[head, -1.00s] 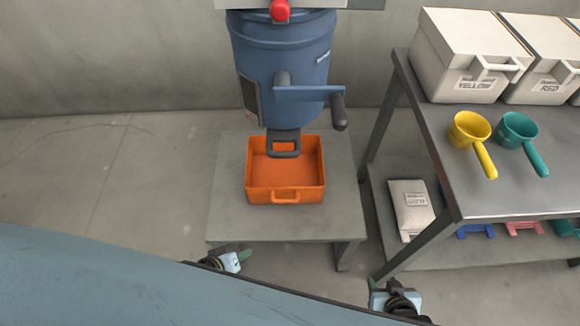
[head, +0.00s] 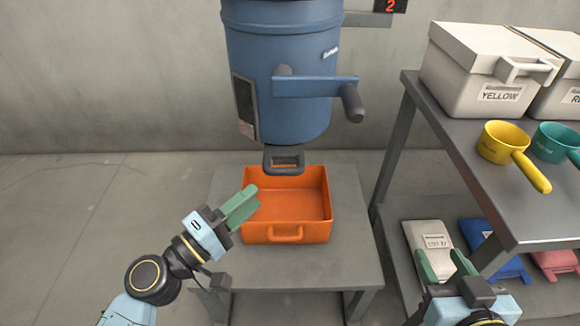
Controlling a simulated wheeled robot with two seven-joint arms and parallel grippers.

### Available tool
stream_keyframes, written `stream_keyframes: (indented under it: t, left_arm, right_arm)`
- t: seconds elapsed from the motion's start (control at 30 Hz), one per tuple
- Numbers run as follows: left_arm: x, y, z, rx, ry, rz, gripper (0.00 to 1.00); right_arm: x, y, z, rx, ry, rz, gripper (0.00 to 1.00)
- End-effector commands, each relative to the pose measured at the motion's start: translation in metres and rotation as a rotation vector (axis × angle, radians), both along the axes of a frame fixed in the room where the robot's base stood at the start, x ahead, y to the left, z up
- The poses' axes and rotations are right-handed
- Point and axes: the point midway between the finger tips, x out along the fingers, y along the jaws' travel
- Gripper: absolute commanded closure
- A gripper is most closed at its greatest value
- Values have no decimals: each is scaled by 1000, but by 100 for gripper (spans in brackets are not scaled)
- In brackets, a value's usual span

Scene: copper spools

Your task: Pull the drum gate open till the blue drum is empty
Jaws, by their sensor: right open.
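The blue drum (head: 280,50) hangs above a low grey table, with a crank on its front. The gate's dark loop handle (head: 284,168) sticks out at the drum's bottom. An orange tray (head: 287,233) stands below it, and its visible inside looks empty. The drum's contents are hidden. My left gripper (head: 252,198) is at the tray's left side, below and left of the gate handle, holding nothing visible; its finger gap is unclear. My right gripper (head: 441,257) is open and empty, right of the low table, in front of the shelf.
The low table (head: 270,272) has bare room around the tray. A metal shelf table (head: 480,180) at right carries white boxes (head: 480,75), a yellow scoop (head: 505,145) and a teal scoop (head: 558,143). Bags (head: 428,245) lie on its lower shelf. A crank handle (head: 352,103) juts out above the tray.

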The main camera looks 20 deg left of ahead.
Motion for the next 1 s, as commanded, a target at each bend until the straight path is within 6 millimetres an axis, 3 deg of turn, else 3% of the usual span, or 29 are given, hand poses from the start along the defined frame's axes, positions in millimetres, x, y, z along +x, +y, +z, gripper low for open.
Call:
stream_keyframes:
  t: [0.5,0.7,1.0]
  left_arm:
    - [70,-40,13,0,-1,0,62]
    - [92,-52,15,0,1,0,62]
    - [99,-56,15,2,1,-1,62]
  right_arm:
    - [-51,-30,-68,-132,498,-43,53]
    - [-67,-37,-79,-156,602,-52,53]
    - [-72,-39,-83,-164,636,-55,53]
